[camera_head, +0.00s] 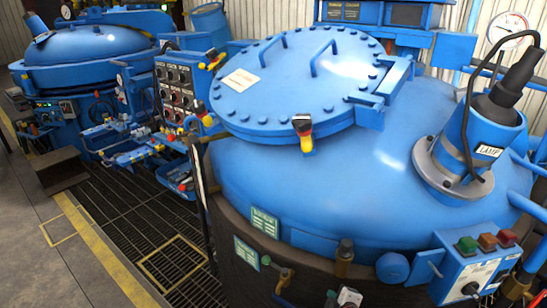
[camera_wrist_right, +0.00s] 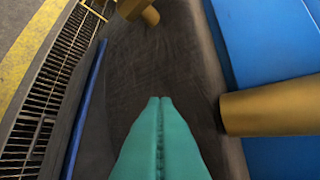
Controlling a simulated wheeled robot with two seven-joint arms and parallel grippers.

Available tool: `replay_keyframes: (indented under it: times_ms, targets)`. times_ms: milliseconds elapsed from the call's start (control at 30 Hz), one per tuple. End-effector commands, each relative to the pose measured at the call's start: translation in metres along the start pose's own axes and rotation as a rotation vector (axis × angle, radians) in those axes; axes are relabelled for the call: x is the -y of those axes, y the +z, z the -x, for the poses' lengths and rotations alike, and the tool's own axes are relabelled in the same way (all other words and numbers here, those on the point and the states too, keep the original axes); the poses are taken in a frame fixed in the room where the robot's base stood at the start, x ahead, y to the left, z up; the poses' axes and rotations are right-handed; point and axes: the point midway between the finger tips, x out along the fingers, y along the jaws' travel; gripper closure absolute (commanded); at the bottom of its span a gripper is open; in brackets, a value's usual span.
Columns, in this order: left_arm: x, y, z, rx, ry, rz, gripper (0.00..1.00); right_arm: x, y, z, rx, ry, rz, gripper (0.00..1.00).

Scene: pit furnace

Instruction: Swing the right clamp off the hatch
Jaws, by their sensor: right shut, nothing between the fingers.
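The round blue hatch (camera_head: 295,85), ringed with bolts and carrying two bar handles, lies closed on the domed blue lid. My right gripper, with teal fingers (camera_wrist_right: 160,100), is shut and empty in the right wrist view. It points along a dark wall, apart from the clamps; I cannot clearly make it out in the head view. My left gripper is not in view.
A brass cylinder (camera_wrist_right: 270,112) juts in beside my right fingers. A blue lamp housing (camera_head: 477,145) stands on the lid's right side. A button box (camera_head: 475,260) is at lower right. Floor grating (camera_head: 165,235) runs along the left.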

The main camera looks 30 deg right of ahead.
Motion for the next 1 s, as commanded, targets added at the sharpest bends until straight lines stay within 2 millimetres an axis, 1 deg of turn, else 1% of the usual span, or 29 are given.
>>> replay_keyframes:
  times_ms: [33,67,100,167,200,267,300,400,500,600,633,733,1000]
  targets:
    - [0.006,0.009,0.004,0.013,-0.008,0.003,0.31,0.034,0.022,0.013,0.044,-0.059,0.039,1.0]
    - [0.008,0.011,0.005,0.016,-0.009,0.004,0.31,0.057,0.03,0.015,0.077,-0.106,0.088,1.0]
    - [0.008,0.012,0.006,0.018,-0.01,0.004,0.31,0.083,0.046,0.022,0.121,-0.162,0.144,1.0]
    - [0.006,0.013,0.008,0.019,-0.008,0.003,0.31,0.12,0.07,0.036,0.187,-0.247,0.229,1.0]
    - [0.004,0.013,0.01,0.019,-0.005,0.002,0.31,0.143,0.087,0.047,0.231,-0.302,0.285,1.0]
    - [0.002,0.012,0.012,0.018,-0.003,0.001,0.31,0.174,0.113,0.066,0.294,-0.385,0.37,1.0]
    - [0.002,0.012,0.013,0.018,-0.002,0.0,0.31,0.192,0.13,0.08,0.336,-0.438,0.426,1.0]
    - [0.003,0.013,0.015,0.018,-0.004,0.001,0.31,0.225,0.168,0.116,0.426,-0.557,0.551,1.0]
    - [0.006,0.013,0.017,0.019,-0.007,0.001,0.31,0.244,0.195,0.145,0.493,-0.642,0.644,1.0]
    - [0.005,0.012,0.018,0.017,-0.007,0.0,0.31,0.253,0.21,0.162,0.529,-0.693,0.699,1.0]
    - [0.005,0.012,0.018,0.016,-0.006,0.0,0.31,0.254,0.213,0.165,0.536,-0.702,0.709,1.0]
    - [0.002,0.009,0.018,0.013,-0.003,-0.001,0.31,0.256,0.217,0.17,0.547,-0.716,0.725,1.0]
    - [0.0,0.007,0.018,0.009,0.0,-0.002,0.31,0.256,0.217,0.169,0.545,-0.715,0.723,1.0]
